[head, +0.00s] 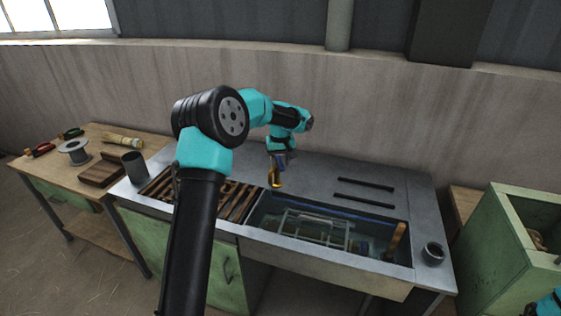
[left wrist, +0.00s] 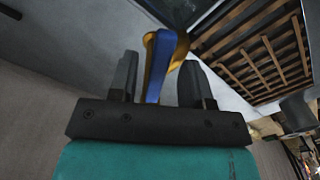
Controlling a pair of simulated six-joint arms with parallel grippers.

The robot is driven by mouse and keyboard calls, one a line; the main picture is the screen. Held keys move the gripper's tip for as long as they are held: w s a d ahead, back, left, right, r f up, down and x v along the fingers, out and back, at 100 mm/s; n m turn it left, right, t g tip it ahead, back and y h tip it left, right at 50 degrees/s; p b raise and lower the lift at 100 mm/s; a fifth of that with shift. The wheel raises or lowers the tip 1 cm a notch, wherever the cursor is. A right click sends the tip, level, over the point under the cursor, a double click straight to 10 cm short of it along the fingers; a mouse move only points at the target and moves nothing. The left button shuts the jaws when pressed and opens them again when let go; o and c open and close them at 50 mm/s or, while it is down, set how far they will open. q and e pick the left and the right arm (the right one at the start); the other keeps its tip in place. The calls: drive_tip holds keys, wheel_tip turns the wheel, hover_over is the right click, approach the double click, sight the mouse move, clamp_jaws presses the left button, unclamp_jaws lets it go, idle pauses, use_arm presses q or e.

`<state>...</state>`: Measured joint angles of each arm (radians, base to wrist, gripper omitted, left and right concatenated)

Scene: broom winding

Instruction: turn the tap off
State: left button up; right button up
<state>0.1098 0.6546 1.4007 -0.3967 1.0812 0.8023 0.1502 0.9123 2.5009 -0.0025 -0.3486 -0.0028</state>
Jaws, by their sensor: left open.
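The brass tap (head: 275,178) stands at the back edge of the sink (head: 330,210) in the counter. In the left wrist view the tap's curved brass body (left wrist: 178,50) shows behind its blue lever (left wrist: 160,65). My left gripper (head: 281,157) is over the tap from behind and above. In the left wrist view my left gripper (left wrist: 159,68) is open, with one finger on each side of the blue lever. Gaps show between lever and fingers. I cannot tell whether water runs from the spout. My right gripper is out of view.
A wire rack (head: 312,228) and a wooden-handled tool (head: 396,240) are in the sink. A slatted wooden drainer (head: 232,203) lies left of it. Two dark bars (head: 364,201) lie behind it. A grey cup (head: 433,253) stands at right, a dark cup (head: 134,166) at left.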

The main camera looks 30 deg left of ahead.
use_arm(q)
drive_tip(key=shift+f, duration=0.1)
drive_tip(key=shift+c, duration=0.3)
clamp_jaws()
